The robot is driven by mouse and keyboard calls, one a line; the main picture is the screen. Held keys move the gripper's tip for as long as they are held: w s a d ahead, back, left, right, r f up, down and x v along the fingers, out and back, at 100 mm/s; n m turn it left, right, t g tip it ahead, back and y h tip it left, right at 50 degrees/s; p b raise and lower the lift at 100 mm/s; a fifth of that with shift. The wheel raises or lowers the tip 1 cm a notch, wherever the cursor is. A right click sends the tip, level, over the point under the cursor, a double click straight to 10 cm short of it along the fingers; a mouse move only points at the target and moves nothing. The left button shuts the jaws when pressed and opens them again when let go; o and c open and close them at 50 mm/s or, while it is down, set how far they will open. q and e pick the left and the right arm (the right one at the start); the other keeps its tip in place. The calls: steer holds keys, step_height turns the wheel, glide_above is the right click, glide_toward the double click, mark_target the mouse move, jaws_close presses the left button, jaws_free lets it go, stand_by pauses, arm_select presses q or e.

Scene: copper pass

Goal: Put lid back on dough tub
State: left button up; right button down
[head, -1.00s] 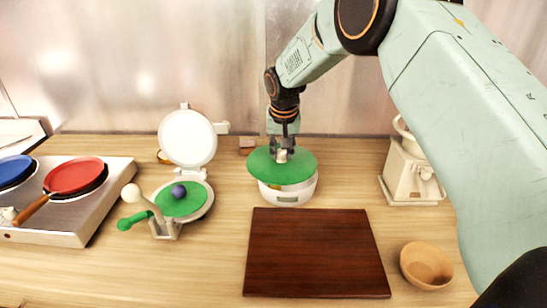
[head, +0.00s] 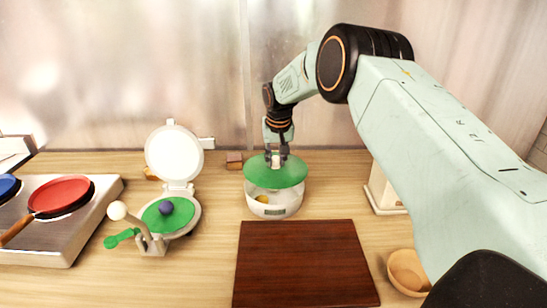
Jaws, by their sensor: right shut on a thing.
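The dough tub (head: 275,208) is a round white tub with a small dark label, standing behind the brown board. A yellowish ball of dough (head: 262,199) shows inside it through the open front. The green round lid (head: 290,176) is over the tub, tilted, with its far part raised and a gap at the front left. My right gripper (head: 276,160) is shut on the lid's pale knob from above. Whether the lid touches the tub's rim at the back cannot be told. My left gripper is not in view.
A dark brown board (head: 300,265) lies in front of the tub. A white press (head: 175,155) with a green disc and purple ball stands to the left. A hob with a red pan (head: 62,194) is further left. A wooden bowl (head: 408,270) sits at right.

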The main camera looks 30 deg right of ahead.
mark_target(275, 166)
steer(key=shift+b+x, duration=0.65)
steer(key=shift+x, duration=0.45)
steer(key=shift+s+a+f+b, duration=0.15)
steer(key=shift+a+f+b, duration=0.1)
steer(key=shift+f+b, duration=0.1)
steer(key=shift+s+a+f, duration=0.1)
steer(key=shift+a+f, duration=0.05)
steer(key=shift+f, duration=0.25)
steer(key=shift+f+b, duration=0.3)
steer(key=shift+f, duration=0.15)
steer(key=shift+d+f, duration=0.2)
steer(key=shift+d, duration=0.05)
steer(key=shift+a+r, duration=0.2)
steer(key=shift+d+f, duration=0.2)
steer(key=shift+d, duration=0.05)
